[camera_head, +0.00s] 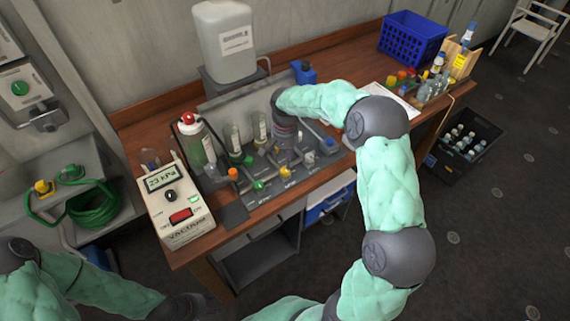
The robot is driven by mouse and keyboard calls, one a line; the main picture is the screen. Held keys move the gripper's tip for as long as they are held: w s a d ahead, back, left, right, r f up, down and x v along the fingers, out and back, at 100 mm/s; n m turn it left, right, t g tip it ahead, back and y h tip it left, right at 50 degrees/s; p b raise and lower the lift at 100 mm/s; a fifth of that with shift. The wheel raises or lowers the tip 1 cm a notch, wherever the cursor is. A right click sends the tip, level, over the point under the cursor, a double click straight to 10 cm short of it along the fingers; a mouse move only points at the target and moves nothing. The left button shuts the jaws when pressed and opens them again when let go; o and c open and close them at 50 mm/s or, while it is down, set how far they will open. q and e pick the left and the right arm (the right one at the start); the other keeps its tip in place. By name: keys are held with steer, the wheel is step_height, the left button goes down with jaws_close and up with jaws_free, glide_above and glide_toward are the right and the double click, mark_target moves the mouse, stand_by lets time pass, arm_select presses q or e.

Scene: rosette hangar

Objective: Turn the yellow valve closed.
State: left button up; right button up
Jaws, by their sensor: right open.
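The yellow valve (285,172) is a small yellow knob on the front of a grey manifold (272,197) on the wooden bench. A green knob (258,185) sits to its left and a pale knob (309,157) to its right. My right arm reaches over the bench from the right. My right gripper (289,143) points down over the manifold, behind the yellow valve and apart from it in the picture. It is open; its fingertips are small and partly hidden by the wrist.
A vacuum controller (178,205) reading 23 kPa and a red-capped bottle (195,140) stand left of the manifold. Glass vials (232,138) and a large white canister (225,42) stand behind. A blue basket (412,37) and a bottle rack (432,90) are at the right.

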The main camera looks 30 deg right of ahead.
mark_target(285, 169)
steer(key=shift+r, duration=2.7)
